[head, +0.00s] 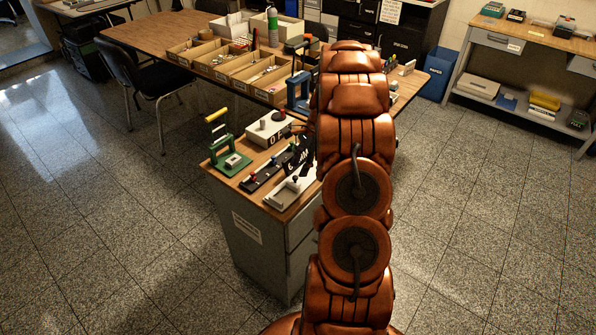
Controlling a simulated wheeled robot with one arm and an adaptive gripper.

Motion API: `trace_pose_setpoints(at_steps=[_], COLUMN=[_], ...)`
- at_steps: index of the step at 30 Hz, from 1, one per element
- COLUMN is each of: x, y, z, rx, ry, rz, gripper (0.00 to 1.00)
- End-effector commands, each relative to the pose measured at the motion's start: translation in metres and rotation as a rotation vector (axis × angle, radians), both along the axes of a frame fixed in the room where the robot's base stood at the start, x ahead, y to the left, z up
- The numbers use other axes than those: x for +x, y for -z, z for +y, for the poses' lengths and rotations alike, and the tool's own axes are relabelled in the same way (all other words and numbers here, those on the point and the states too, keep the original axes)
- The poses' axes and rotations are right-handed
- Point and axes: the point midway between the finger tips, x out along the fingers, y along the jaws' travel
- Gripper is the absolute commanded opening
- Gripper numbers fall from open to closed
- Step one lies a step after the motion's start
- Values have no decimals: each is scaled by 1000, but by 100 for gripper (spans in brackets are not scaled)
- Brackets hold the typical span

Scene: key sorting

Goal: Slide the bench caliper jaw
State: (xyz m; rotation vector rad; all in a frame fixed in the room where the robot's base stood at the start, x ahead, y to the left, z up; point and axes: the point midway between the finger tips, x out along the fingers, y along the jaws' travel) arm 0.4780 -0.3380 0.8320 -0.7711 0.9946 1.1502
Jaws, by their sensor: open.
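My gripper (297,160) is a dark shape by the rail's far right end, low over the cabinet top and partly hidden by my orange arm. It is open. I cannot tell whether it touches the caliper.
A green press with a yellow handle (231,158) stands left of the rail. A white box (269,129) is behind it, and a grey tray with a dark knob (287,193) is in front. Wooden bins (233,68) fill the table behind. Open floor lies left and right.

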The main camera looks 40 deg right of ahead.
Motion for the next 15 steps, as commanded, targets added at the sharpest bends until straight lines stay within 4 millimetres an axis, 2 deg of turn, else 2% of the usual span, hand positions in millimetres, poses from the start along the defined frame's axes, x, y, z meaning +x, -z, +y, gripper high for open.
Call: trace_pose_setpoints(at_steps=[9, 15], x=[-6, -8], y=[-57, -78], z=[-23, -31], rx=[-2, -1], ry=[1, -1], rz=[-1, 0], gripper=[44, 44])
